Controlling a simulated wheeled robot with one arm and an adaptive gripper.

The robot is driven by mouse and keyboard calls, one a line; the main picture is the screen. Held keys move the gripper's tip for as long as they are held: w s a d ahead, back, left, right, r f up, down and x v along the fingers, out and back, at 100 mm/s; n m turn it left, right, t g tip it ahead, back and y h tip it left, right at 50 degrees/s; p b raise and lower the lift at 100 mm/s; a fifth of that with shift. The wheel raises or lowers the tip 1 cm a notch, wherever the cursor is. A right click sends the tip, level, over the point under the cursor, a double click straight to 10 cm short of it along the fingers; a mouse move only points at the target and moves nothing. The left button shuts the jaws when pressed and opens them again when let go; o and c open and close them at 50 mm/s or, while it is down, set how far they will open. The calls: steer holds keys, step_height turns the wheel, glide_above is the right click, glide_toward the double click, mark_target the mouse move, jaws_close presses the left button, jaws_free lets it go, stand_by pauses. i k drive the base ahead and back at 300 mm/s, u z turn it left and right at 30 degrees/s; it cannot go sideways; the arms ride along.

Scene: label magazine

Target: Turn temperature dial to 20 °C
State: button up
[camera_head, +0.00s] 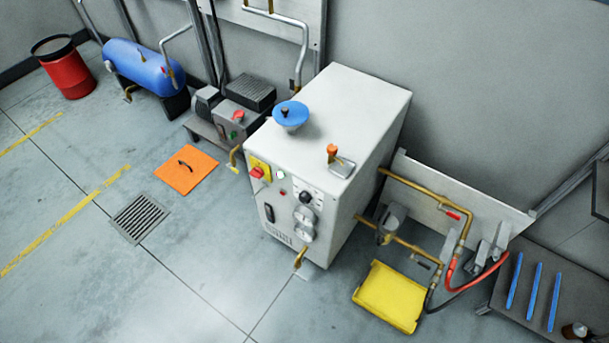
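A white machine cabinet (350,120) stands near the middle of the head view. A round black knob (305,198) sits on a pale plate at the upper right of its front face and looks like the temperature dial. Its pointer and scale marks are too small to read. Two round grey-white discs (303,215) sit below the knob. My gripper is not in view, and nothing covers the front panel.
A red switch on a yellow plate (260,168) is left of the dial. A brass tap (300,257) juts out low in front. An orange floor plate (187,169) lies left, a yellow tray (389,296) right. The floor in front is largely clear.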

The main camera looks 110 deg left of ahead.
mark_target(304, 197)
steer(key=u, duration=4.45)
steer(key=k, duration=0.35)
steer(key=u, duration=1.05)
